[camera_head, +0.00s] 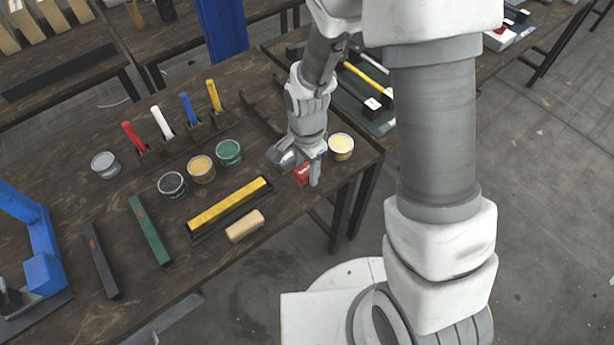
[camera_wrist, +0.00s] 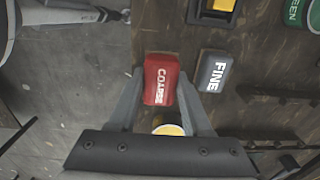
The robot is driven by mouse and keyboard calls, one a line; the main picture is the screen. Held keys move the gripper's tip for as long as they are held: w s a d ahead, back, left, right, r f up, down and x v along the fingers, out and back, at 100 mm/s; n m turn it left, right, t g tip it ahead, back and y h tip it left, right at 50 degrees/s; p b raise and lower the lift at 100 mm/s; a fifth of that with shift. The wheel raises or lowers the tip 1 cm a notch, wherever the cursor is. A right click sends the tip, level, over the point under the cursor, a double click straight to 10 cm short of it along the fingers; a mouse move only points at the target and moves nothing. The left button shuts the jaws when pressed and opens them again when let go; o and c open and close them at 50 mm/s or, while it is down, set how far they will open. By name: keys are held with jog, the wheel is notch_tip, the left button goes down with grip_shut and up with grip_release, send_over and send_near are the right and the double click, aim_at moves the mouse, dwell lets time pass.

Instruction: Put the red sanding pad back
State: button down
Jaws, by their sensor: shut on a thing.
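The red sanding pad (camera_wrist: 160,82), lettered COARSE, sits between the two fingers of my gripper (camera_wrist: 160,88) in the wrist view. My gripper is shut on it. In the head view the red pad (camera_head: 301,174) shows partly behind a finger, near the right end of the dark wooden table (camera_head: 75,190). I cannot tell whether it touches the table. A dark grey pad (camera_wrist: 213,72), lettered FINE, lies just right of the red pad in the wrist view, apart from it.
A yellow tin (camera_head: 341,146) stands close right of my gripper. A yellow bar in a black tray (camera_head: 190,238) and a tan block (camera_head: 245,226) lie to the left. Green (camera_head: 228,152) and other tins stand farther left. The table's right edge is near.

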aim_at(307, 179)
jog(key=shift+f, duration=1.8)
jog(key=shift+f, duration=0.15)
jog(key=shift+f+b, duration=0.15)
jog(key=shift+b, duration=0.25)
jog(key=shift+c, duration=1.7)
grip_release()
jog(key=shift+r, duration=0.2)
notch_tip(307, 179, up, 12)
jog(key=shift+d+r+p, duration=0.1)
jog(key=shift+r+p, duration=0.1)
jog(key=shift+p, duration=0.85)
